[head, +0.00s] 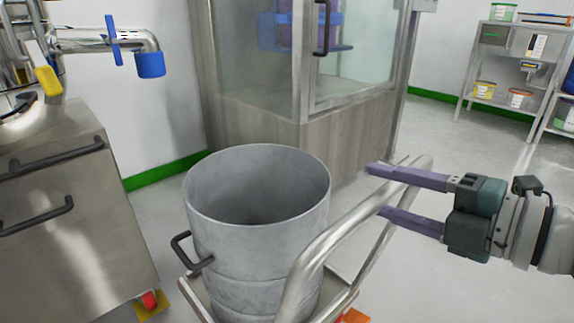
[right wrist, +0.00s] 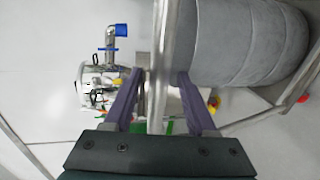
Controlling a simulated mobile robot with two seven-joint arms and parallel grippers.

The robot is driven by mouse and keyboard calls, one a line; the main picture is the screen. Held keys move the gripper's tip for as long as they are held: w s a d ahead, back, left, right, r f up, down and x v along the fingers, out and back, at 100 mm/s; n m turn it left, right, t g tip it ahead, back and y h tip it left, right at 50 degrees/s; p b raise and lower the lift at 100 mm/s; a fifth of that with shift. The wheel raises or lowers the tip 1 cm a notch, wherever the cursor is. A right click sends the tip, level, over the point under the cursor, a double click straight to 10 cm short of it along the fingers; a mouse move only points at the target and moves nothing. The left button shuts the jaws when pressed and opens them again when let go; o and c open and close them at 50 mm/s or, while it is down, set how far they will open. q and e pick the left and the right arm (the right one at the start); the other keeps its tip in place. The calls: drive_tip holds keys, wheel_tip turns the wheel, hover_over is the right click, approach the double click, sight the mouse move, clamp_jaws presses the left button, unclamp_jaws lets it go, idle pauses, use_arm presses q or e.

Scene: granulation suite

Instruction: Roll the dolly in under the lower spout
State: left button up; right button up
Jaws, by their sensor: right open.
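The dolly (head: 341,299) is a low metal frame with a tubular push handle (head: 345,222) rising at its right side. A grey metal drum (head: 258,235), open at the top and seemingly empty, stands upright on it. My right gripper (head: 374,190) is open, its purple fingers on either side of the handle tube. In the right wrist view the tube (right wrist: 160,60) runs between the two fingers (right wrist: 157,85), with the drum (right wrist: 240,45) beside it. A metal pipe spout with a blue end (head: 150,64) sticks out at upper left. My left gripper is not in view.
A steel cabinet (head: 75,220) with black handles stands left of the drum, on a red-and-yellow castor. A glass-fronted enclosure (head: 290,130) stands behind. Shelves with tubs (head: 510,70) are at far right. Grey floor is clear between enclosure and shelves.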

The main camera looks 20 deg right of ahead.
drive_tip(key=shift+b+x, duration=0.3)
drive_tip(key=shift+x, duration=1.35)
clamp_jaws()
